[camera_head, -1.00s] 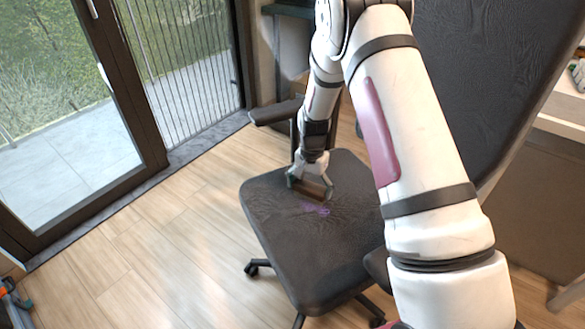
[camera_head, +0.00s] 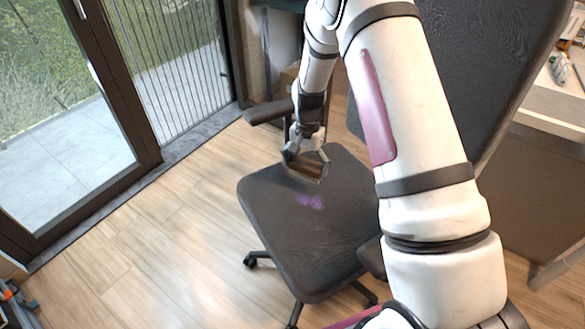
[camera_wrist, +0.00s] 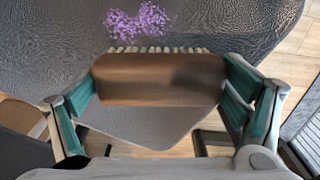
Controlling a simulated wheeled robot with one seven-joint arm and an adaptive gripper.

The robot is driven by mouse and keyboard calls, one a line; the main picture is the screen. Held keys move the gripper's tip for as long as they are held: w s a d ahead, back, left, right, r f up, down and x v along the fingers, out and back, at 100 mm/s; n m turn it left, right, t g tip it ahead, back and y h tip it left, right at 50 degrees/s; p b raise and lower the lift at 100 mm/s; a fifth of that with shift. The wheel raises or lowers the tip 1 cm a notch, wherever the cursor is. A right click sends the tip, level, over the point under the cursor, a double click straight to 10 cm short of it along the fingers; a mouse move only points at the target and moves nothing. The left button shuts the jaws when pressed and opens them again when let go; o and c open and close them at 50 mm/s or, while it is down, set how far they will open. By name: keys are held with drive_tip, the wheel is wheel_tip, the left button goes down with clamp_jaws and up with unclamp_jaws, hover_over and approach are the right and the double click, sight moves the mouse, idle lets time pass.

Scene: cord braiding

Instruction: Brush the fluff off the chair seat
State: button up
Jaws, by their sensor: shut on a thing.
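The black office chair's seat (camera_head: 300,245) lies below my arm in the head view; it also fills much of the wrist view (camera_wrist: 225,30). Purple fluff (camera_head: 310,202) lies in a small clump on the seat; in the wrist view it shows as two clumps (camera_wrist: 138,20) just beyond the bristles. My gripper (camera_head: 306,160) is shut on a brown wooden brush (camera_wrist: 160,80), one finger at each end. The brush, with pale bristles facing the fluff, is held above the rear part of the seat, apart from the fluff.
The chair's armrest (camera_head: 268,112) stands left of my gripper, and its tall backrest (camera_head: 500,60) rises at the right behind my arm. A desk (camera_head: 550,105) is at the far right. A glass door (camera_head: 70,100) is at the left. The wooden floor (camera_head: 150,230) left of the chair is clear.

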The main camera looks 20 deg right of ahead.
idle(0.4)
drive_tip(key=b, duration=0.1)
drive_tip(key=a+b, duration=0.1)
drive_tip(key=b, duration=0.1)
drive_tip(key=shift+s+f, duration=0.15)
drive_tip(key=shift+f, duration=0.05)
drive_tip(key=shift+f, duration=0.15)
